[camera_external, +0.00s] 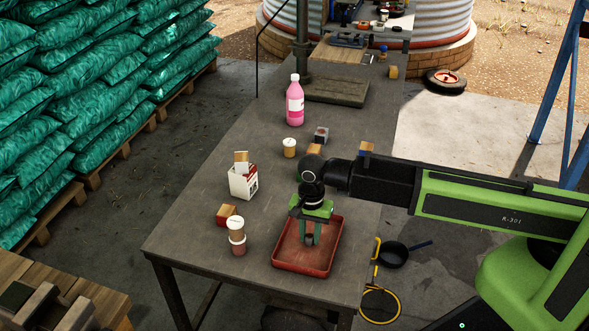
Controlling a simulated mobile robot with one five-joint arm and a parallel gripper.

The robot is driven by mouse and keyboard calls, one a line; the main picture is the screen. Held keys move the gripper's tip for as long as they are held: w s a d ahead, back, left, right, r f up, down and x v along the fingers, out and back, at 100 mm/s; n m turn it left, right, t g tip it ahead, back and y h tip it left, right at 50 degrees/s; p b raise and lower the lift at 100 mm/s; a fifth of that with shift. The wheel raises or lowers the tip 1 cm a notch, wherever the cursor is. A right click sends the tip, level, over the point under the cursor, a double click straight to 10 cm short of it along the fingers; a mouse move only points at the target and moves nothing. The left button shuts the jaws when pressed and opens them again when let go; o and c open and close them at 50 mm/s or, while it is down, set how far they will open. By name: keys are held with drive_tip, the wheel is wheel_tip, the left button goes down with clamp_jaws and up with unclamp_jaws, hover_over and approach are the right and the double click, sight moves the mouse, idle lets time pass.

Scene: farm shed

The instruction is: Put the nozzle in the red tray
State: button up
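The red tray (279,262) is a shallow rectangular tray at the front right of the grey table. My gripper (309,238) points straight down over the tray, its green fingers low inside the tray's outline. A small dark piece shows at the fingertips. It is too small to tell whether it is the nozzle, part of the fingers, or whether it touches the tray floor. I cannot make out the nozzle clearly anywhere else on the table.
The table's left middle is clear.

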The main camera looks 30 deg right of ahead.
sight(310, 234)
drive_tip(key=o, duration=0.4)
drive_tip(key=shift+r, duration=0.1)
wheel_tip(310, 234, up, 12)
drive_tip(key=p, duration=1.2)
drive_tip(key=shift+r, duration=0.1)
drive_tip(key=w+d+n, duration=0.2)
drive_tip(key=w+d, duration=0.2)
drive_tip(key=d, duration=0.7)
drive_tip(key=w+d+n, duration=0.2)
drive_tip(key=w+d, duration=0.2)
drive_tip(key=d, duration=0.7)
drive_tip(key=d+n, duration=0.1)
drive_tip(key=d, duration=0.6)
drive_tip(key=s+d+n, duration=0.1)
drive_tip(key=d+n, duration=0.1)
drive_tip(key=d, duration=0.6)
drive_tip(key=d+n, duration=0.2)
drive_tip(key=d, duration=0.6)
drive_tip(key=shift+s, duration=0.3)
